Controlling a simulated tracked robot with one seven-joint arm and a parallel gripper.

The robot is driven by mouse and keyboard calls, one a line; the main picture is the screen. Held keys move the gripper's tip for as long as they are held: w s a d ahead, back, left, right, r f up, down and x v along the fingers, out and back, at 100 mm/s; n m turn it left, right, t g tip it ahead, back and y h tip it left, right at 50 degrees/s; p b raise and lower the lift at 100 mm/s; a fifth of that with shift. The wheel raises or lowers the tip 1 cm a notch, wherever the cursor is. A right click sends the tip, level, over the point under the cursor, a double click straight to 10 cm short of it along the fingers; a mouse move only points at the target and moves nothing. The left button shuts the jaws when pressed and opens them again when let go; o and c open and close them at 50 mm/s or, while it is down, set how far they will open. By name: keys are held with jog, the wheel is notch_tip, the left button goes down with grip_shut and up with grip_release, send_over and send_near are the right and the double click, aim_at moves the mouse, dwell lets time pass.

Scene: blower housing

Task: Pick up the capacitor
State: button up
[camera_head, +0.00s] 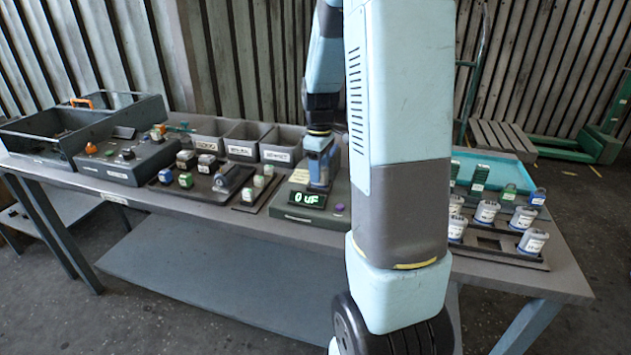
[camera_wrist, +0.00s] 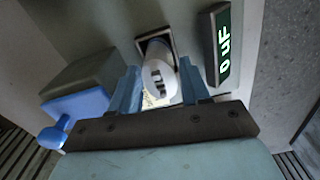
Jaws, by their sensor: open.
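A capacitor (camera_wrist: 157,82), a whitish rounded can with dark marks on its top, stands in the socket of the tester (camera_wrist: 205,12) in the wrist view. My gripper (camera_wrist: 159,67) is open, with one blue finger on each side of the capacitor. I cannot tell whether the fingers touch it. In the head view my gripper (camera_head: 321,168) is low over the tester (camera_head: 305,217), and the capacitor there cannot be made out clearly. The tester's display (camera_head: 307,199) reads 0 uF, and the display also shows in the wrist view (camera_wrist: 224,44).
Several white-and-blue capacitors (camera_head: 487,212) stand in a dark tray (camera_head: 484,243) at the right. Left of the tester are small trays with parts, grey bins (camera_head: 243,141) and an open toolbox (camera_head: 50,140). My arm hides part of the bench (camera_head: 570,275).

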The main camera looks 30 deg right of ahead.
jog(key=shift+f, duration=1.15)
jog(key=shift+c, duration=0.4)
jog(key=c, duration=0.5)
jog(key=shift+r, duration=0.15)
jog(key=shift+r, duration=0.3)
jog(key=shift+c, duration=0.2)
notch_tip(320, 180, up, 3)
jog(key=shift+f, duration=0.2)
jog(key=s+r, duration=0.9)
jog(key=s, duration=0.5)
jog(key=shift+r, duration=0.3)
